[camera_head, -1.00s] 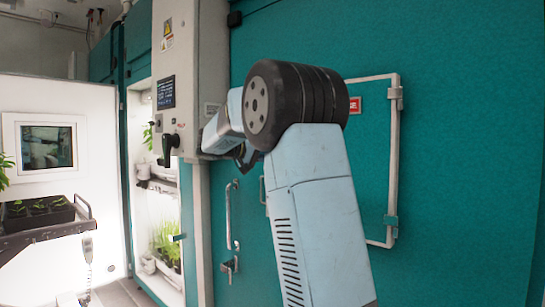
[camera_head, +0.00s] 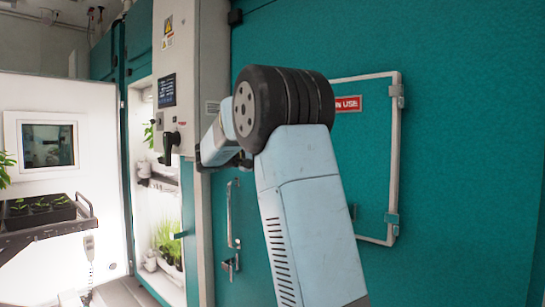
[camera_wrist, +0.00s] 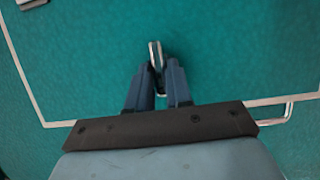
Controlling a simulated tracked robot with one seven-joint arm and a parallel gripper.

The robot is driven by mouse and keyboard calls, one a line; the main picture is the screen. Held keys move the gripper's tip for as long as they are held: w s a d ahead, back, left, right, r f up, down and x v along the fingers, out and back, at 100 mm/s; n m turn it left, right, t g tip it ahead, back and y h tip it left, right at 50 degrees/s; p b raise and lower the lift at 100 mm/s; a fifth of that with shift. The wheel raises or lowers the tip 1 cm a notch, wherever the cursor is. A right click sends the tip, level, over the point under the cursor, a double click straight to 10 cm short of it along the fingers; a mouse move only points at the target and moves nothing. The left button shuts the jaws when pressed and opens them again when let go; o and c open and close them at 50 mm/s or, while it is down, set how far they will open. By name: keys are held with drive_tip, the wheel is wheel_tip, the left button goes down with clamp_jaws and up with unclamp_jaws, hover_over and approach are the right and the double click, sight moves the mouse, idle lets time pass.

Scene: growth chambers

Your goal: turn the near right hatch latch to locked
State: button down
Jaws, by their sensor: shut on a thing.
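The hatch (camera_head: 470,130) is a teal panel with a white outline frame (camera_head: 397,150) and a red sign (camera_head: 348,103) reading "IN USE". Its latch is hidden behind my arm in the head view. In the wrist view a small metal latch lever (camera_wrist: 155,52) stands between the fingertips of my gripper (camera_wrist: 158,72), roughly in line with the fingers. My gripper is shut on this lever. The teal surface (camera_wrist: 230,50) lies behind it. I cannot tell from the lever whether the latch is locked. The head view hides the gripper itself.
A grey control box (camera_head: 182,75) with a black handle (camera_head: 169,148) stands left of my arm. A tall metal door handle (camera_head: 232,213) is below it. A lit plant shelf (camera_head: 165,240) and a cart with a dark plant tray (camera_head: 38,215) are farther left.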

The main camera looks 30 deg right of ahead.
drive_tip(key=shift+f, duration=0.15)
drive_tip(key=c, duration=1.2)
unclamp_jaws()
drive_tip(key=shift+w, duration=0.15)
drive_tip(key=shift+o, duration=0.4)
drive_tip(key=shift+a, duration=0.1)
drive_tip(key=a, duration=1.3)
drive_tip(key=shift+w+a, duration=0.25)
drive_tip(key=shift+a, duration=0.1)
drive_tip(key=shift+f, duration=0.1)
